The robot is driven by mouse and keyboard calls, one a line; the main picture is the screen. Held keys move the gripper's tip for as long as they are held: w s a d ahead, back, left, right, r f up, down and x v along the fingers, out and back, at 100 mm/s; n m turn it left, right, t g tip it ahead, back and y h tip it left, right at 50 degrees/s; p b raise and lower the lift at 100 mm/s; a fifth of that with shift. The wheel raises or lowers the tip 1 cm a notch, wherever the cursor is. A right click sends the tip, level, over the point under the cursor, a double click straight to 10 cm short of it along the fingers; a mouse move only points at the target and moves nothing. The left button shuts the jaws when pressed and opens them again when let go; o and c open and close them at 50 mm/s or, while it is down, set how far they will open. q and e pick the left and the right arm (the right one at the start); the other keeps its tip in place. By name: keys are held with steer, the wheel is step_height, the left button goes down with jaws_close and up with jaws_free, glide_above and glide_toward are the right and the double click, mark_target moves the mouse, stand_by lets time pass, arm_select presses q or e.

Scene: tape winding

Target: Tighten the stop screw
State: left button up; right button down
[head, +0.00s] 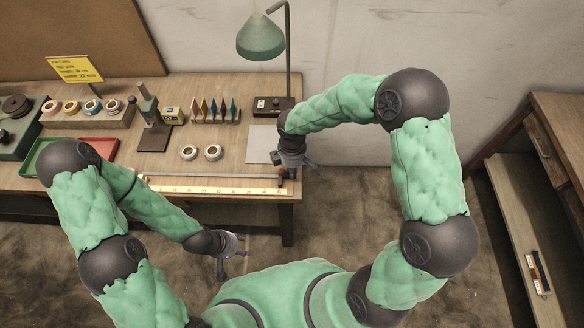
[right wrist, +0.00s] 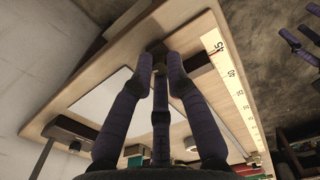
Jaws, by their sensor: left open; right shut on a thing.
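A long metal rail (head: 225,176) runs along the table's front edge behind a yellow ruler (head: 215,190), also seen in the right wrist view (right wrist: 232,88). My right gripper (head: 290,165) is at the rail's right end, by the table's right corner. In the right wrist view its fingers (right wrist: 159,68) close around a small dark piece (right wrist: 157,47), which appears to be the stop screw; the fingers hide most of it. My left gripper (head: 235,252) is open and empty, low in front of the table, apart from everything.
Two tape rolls (head: 201,153) and a pale sheet (head: 263,144) lie on the table (head: 262,92). A green lamp (head: 261,38), a dark stand (head: 155,128) and a control box (head: 272,104) stand further back. A shelf unit (head: 515,190) is at the right.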

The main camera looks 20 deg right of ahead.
steer(key=c, duration=1.2)
jaws_free()
step_height(320, 180, up, 12)
steer(key=shift+r, duration=0.1)
